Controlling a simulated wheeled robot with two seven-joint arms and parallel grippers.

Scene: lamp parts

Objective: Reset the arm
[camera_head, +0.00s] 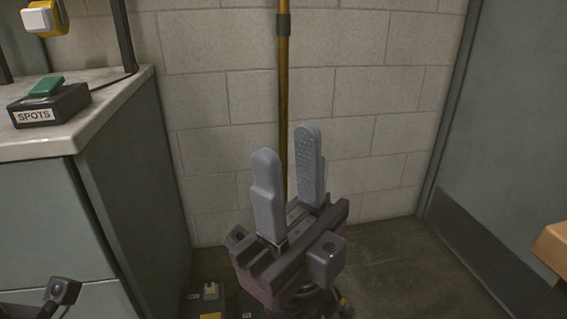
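My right gripper (287,145) is in the lower middle of the head view, pointing up. Its two grey fingers stand apart with nothing held between them. A thin yellow-brown pole stands upright and shows in the gap between the fingers; it looks to be behind them. A dark part of what looks like my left gripper (62,291) shows at the lower left corner. Its fingers are outside the frame.
A green-grey cabinet with a pale countertop (115,88) stands at the left, holding a black switch box (48,106) labelled SPOTS with a green switch. A pale block wall (370,70) is behind, a grey door (510,130) right. A wooden edge (552,248) juts in at right.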

